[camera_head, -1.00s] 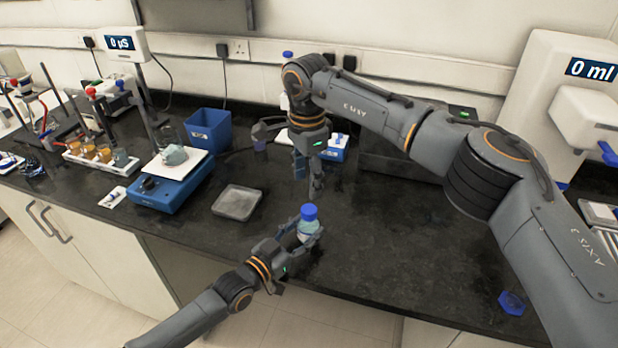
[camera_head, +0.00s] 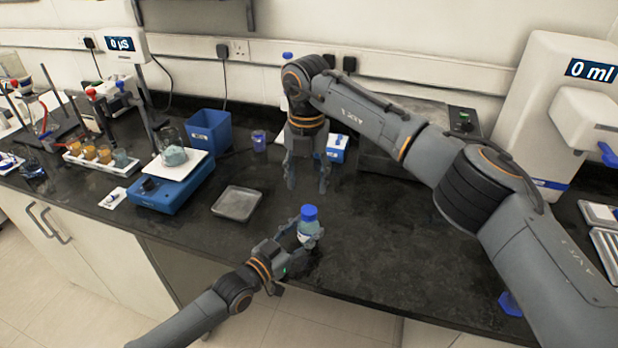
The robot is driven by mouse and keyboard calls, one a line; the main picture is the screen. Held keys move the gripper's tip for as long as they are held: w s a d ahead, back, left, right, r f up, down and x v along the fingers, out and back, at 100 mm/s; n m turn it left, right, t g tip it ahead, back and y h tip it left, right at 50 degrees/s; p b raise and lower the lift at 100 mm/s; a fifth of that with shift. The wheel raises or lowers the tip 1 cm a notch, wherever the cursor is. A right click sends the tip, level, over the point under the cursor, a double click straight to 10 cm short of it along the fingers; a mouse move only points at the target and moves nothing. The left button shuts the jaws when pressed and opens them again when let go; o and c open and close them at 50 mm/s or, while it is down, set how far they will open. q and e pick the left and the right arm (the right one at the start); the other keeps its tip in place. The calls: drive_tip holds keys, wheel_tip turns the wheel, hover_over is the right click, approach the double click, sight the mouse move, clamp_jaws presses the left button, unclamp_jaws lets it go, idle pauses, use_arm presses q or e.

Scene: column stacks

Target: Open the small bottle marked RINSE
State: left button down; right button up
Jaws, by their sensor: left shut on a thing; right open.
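A small clear bottle (camera_head: 308,229) with a blue cap (camera_head: 309,212) stands near the front edge of the dark bench; its label is too small to read. My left gripper (camera_head: 306,240) is shut on the bottle's body, coming in from the lower left, and partly hides it. The cap is on the bottle and free of any finger. My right gripper (camera_head: 308,186) is open and points down, behind the bottle and apart from it. Its fingers hold nothing.
A grey square tray (camera_head: 237,203) lies left of the bottle. A blue stirrer (camera_head: 160,193) with a beaker (camera_head: 174,156) stands further left, near a blue bin (camera_head: 210,130). A blue item (camera_head: 510,304) lies at the front right, partly behind my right arm.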

sight(309, 209)
drive_tip(key=m, duration=0.4)
drive_tip(key=shift+m, duration=0.3)
drive_tip(key=m, duration=0.4)
drive_tip(key=shift+d+m, duration=0.1)
drive_tip(key=shift+m, duration=0.2)
drive_tip(key=m, duration=1)
drive_tip(key=shift+d+f, duration=0.1)
drive_tip(key=shift+f, duration=3.95)
